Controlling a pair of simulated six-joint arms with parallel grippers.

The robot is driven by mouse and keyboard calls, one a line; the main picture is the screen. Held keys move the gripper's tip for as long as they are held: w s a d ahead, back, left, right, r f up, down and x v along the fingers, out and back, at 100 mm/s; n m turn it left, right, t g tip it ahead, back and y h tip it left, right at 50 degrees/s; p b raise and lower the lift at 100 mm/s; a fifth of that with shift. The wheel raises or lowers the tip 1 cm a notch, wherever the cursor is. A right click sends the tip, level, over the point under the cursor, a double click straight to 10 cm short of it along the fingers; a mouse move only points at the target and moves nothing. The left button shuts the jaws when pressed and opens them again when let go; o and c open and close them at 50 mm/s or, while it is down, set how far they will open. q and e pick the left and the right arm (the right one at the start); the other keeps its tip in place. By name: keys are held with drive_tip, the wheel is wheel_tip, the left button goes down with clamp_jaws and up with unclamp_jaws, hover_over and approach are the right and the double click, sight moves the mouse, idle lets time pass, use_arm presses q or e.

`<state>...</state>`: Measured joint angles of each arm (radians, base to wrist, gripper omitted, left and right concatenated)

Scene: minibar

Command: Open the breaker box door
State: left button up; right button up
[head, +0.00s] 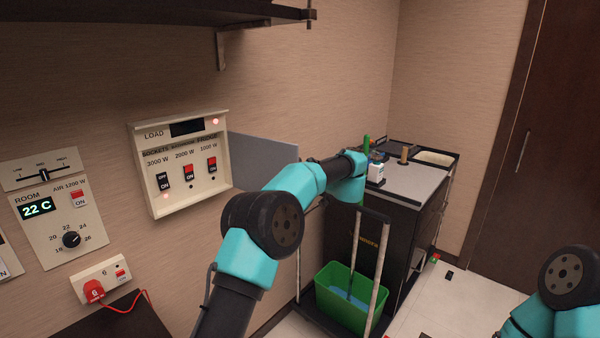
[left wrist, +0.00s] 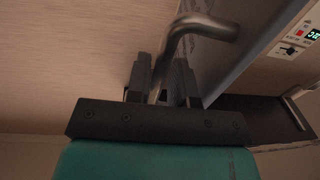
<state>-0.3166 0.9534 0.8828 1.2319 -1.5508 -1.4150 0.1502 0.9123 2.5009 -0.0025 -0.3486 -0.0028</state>
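The breaker box (head: 180,163) is on the left wall, with a cream frame, a small dark display and several switches. Its grey door (head: 264,160) stands open, swung out to the right of the frame; it also shows in the left wrist view (left wrist: 225,62). A bent metal handle (left wrist: 200,25) sticks out from the door. My left gripper (left wrist: 164,75) has its fingers on both sides of the handle bar and looks shut on it. In the head view it is near the door's free edge, partly hidden by my arm. My right gripper is out of view.
A thermostat panel (head: 57,213) and a socket with a red plug (head: 94,290) are left of the box. A dark shelf (head: 150,12) hangs above. A cart with a green bucket (head: 345,300) stands to the right, behind my left arm.

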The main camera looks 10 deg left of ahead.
use_arm(q)
drive_tip(key=v, duration=1.7)
drive_tip(key=shift+d, duration=0.15)
drive_tip(key=shift+s, duration=0.1)
drive_tip(key=w+a+f+m+t+h, duration=0.1)
drive_tip(key=a+f+m+t+h, duration=0.4)
drive_tip(key=f, duration=0.8)
drive_tip(key=w+a+f+m+t+h, duration=0.1)
drive_tip(key=a+f+m+t+h, duration=0.35)
drive_tip(key=f, duration=0.85)
drive_tip(key=s+a+f+m+g+h, duration=0.1)
drive_tip(key=s+a+f+g+h, duration=0.2)
drive_tip(key=s+f, duration=0.4)
drive_tip(key=s+a+f+m+g+h, duration=0.25)
drive_tip(key=s+f+h, duration=0.2)
drive_tip(key=f, duration=0.35)
drive_tip(key=s+a+f+g+h, duration=0.1)
drive_tip(key=s+f+g, duration=0.3)
drive_tip(key=s, duration=1.1)
drive_tip(key=s+a+f+n+g+h, duration=0.1)
drive_tip(key=s+f+g, duration=0.3)
drive_tip(key=s, duration=1.1)
drive_tip(key=shift+f+g+h, duration=0.3)
drive_tip(key=shift+g+h, duration=0.5)
drive_tip(key=shift+g, duration=0.3)
